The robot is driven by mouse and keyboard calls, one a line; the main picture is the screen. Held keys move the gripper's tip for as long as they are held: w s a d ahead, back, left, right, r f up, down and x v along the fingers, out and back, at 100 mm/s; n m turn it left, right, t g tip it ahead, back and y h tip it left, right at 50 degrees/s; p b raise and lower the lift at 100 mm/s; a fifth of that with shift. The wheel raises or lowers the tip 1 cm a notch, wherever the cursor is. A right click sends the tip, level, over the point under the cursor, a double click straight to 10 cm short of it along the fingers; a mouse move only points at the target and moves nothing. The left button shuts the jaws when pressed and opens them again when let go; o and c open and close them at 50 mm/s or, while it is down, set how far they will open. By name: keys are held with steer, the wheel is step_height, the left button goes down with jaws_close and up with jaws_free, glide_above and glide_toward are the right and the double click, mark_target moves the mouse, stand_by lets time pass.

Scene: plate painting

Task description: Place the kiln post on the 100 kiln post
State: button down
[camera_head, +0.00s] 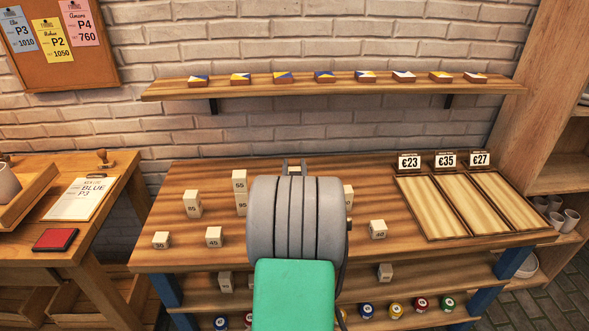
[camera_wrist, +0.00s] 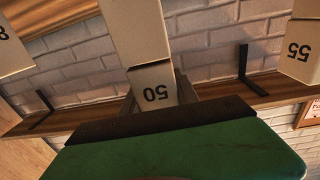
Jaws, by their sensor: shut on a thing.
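A pale kiln post marked 50 (camera_wrist: 157,90) is between the fingers of my gripper (camera_wrist: 160,98), which is shut on it. A taller pale post (camera_wrist: 137,32) lines up directly with the 50 post in the upside-down wrist view; no number shows on it. I cannot tell whether the two touch or a small gap lies between them. In the head view my arm hides most of this spot, and only the gripper tips (camera_head: 294,166) show above it, near the table's back. No post that reads 100 is legible.
A 55 post (camera_head: 239,180) stands on another post left of my arm. Posts marked 65 (camera_head: 193,204), 45 (camera_head: 214,237), 35 (camera_head: 161,240) and 40 (camera_head: 377,229) stand on the table (camera_head: 300,258). Wooden trays (camera_head: 432,206) lie right. A wall shelf (camera_head: 340,88) holds small painted pieces.

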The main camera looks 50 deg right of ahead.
steer(key=shift+f, duration=0.2)
steer(key=c, duration=0.9)
jaws_free()
steer(key=shift+r, duration=0.25)
steer(key=b+v, duration=0.1)
steer(key=v, duration=1.1)
steer(key=shift+f, duration=0.1)
